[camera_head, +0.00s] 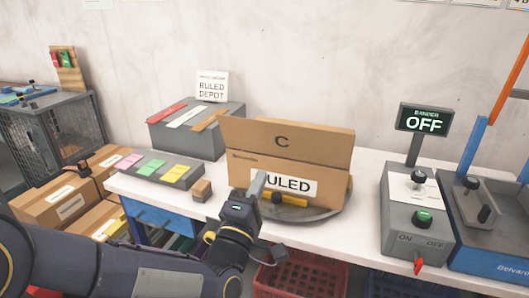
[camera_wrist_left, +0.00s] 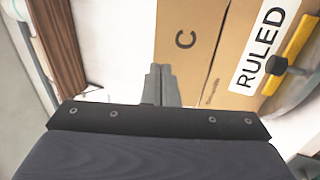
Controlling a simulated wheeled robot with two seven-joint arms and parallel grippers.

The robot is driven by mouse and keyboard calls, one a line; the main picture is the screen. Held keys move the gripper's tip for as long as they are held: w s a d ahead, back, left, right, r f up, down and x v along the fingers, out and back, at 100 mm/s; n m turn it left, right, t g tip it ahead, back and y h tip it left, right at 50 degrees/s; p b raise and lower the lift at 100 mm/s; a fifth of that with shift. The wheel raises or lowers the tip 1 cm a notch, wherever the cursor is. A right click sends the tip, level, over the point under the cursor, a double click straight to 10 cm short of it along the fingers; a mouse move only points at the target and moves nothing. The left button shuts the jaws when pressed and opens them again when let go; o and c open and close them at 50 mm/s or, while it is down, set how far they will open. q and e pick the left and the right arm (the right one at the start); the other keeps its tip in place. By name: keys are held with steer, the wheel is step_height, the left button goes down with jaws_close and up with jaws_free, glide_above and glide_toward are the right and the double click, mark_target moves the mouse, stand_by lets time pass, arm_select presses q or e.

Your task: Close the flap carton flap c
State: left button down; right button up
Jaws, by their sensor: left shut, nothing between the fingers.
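The cardboard carton (camera_head: 240,170) stands on a grey round plate (camera_head: 330,212) on the white table, with a "RULED" label on its front. Its flap c (camera_head: 310,143), marked with the letter C, stands raised along the top of the front face. Flap c (camera_wrist_left: 180,60) and the label also show in the left wrist view. My left gripper (camera_head: 261,180) is in front of the carton's left front, below the flap. Its fingers (camera_wrist_left: 160,82) are shut and empty, close to the carton; I cannot tell whether they touch it. The carton's inside is hidden. My right gripper is out of view.
A yellow bar with a black knob (camera_head: 278,198) sits at the carton's front foot. A small brown block (camera_head: 202,190) and a tray of coloured cards (camera_head: 155,170) lie left. A grey control box (camera_head: 413,215) stands right. A grey bin (camera_head: 180,138) stands behind left.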

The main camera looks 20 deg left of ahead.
mark_target(282, 126)
arm_select(q)
steer(key=p+x, duration=0.3)
steer(key=x, duration=1.1)
steer(key=shift+p, duration=0.35)
steer(key=shift+r, duration=0.1)
